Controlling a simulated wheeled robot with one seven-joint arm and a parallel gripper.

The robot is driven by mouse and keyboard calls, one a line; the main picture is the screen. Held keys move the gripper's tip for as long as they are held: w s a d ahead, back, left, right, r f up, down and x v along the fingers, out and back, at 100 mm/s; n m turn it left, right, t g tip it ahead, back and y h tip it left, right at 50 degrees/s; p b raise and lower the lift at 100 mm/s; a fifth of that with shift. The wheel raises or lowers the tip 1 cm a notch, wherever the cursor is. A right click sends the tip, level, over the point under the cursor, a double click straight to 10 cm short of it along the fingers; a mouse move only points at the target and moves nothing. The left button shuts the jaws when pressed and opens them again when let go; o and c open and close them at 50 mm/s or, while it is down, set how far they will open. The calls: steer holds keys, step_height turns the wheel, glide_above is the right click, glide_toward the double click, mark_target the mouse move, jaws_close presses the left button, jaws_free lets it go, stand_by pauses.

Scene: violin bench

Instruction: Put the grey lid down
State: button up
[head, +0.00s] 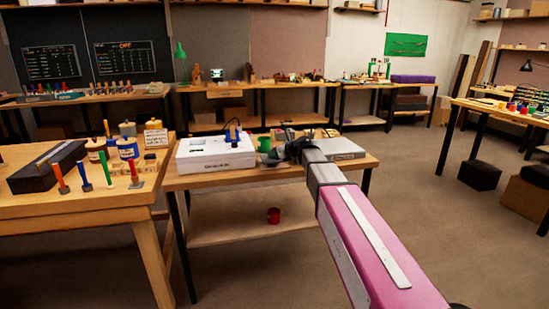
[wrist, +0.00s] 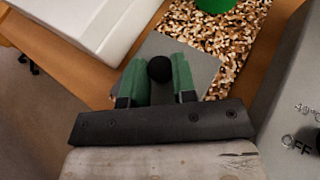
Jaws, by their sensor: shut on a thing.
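The grey lid (wrist: 205,66) is a flat grey plate with a round black knob (wrist: 160,69), seen in the wrist view. My gripper (wrist: 159,64) is shut on the knob, with one green finger on each side of it. The lid is over the speckled brown mat (wrist: 243,38) and partly over the wooden bench top; I cannot tell whether it touches them. The fingers and gripper body hide its near part. In the head view my gripper (head: 288,153) is over the middle bench, and my arm hides much of that spot.
A white box (head: 215,154) stands left of the gripper and a grey unit (head: 342,148) marked OFF in the wrist view stands right. A green container (head: 264,144) is just behind. The left bench (head: 90,207) holds tools and jars.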

steer(key=shift+f, duration=0.95)
steer(key=shift+f, duration=0.1)
steer(key=o, duration=0.9)
steer(key=shift+o, duration=0.2)
steer(key=v, duration=1.2)
steer(key=s+d+f+n+g+h, duration=0.2)
steer(key=s+d+f+n, duration=0.3)
steer(key=s+f+n, duration=0.3)
steer(key=s+d+f+n+g+h, duration=0.3)
steer(key=s+d+f+n+h, duration=0.2)
steer(key=s+f+n, duration=0.4)
steer(key=s+d+f+n+g+h, duration=0.3)
steer(key=s+f+n, duration=0.5)
steer(key=f, duration=0.5)
steer(key=shift+s+d+f+n+h, duration=0.3)
steer(key=shift+s+d+h, duration=0.1)
steer(key=shift+s+d, duration=0.6)
